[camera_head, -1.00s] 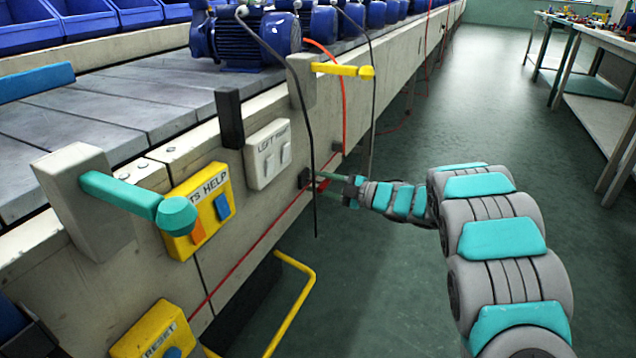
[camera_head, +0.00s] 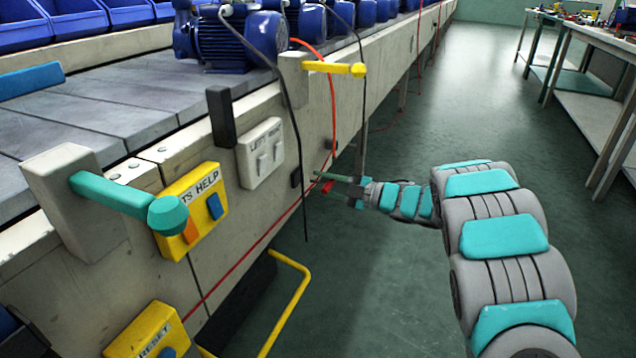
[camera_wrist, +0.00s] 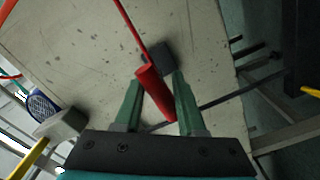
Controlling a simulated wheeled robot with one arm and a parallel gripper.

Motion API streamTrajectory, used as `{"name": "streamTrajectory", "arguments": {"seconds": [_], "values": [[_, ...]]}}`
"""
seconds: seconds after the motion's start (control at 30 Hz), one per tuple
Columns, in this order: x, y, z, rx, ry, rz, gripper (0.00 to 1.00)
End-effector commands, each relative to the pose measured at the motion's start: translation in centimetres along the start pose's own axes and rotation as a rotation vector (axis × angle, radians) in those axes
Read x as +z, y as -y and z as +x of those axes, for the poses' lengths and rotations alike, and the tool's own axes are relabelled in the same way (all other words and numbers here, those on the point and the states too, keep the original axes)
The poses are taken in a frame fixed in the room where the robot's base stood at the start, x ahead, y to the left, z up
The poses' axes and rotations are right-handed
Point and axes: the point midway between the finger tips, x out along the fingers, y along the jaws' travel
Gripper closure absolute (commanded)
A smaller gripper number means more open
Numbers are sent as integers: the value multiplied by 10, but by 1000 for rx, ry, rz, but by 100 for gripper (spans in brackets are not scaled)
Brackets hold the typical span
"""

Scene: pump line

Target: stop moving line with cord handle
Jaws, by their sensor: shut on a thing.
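The red cord handle (camera_wrist: 156,92) is a short red cylinder on a thin red cord (camera_wrist: 130,22). In the wrist view it lies slantwise between the two green fingers of my gripper (camera_wrist: 157,84), which is shut on it. In the head view my gripper (camera_head: 330,179) is beside the side wall of the line, with the handle (camera_head: 328,187) just showing at its fingers. The red cord (camera_head: 250,248) runs along the side wall from the lower left. The line (camera_head: 95,95) has a grey slatted top carrying blue pumps (camera_head: 235,40).
A yellow lever (camera_head: 335,68), a teal lever (camera_head: 130,203), a yellow help panel (camera_head: 190,210), a white switch panel (camera_head: 261,153) and a yellow reset box (camera_head: 150,335) are on the line's side. A yellow rail (camera_head: 295,295) sticks out below. The floor at right is clear up to benches (camera_head: 590,75).

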Motion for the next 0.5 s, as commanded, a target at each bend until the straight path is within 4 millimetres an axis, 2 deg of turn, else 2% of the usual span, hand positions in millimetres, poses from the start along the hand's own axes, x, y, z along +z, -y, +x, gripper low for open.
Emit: {"name": "streamTrajectory", "arguments": {"seconds": [0.07,0.1,0.3,0.5], "values": [[1,2,0,-3,1,5,100],[1,2,0,-3,1,6,59],[0,1,0,-2,1,3,36],[0,1,0,-1,0,2,34]]}}
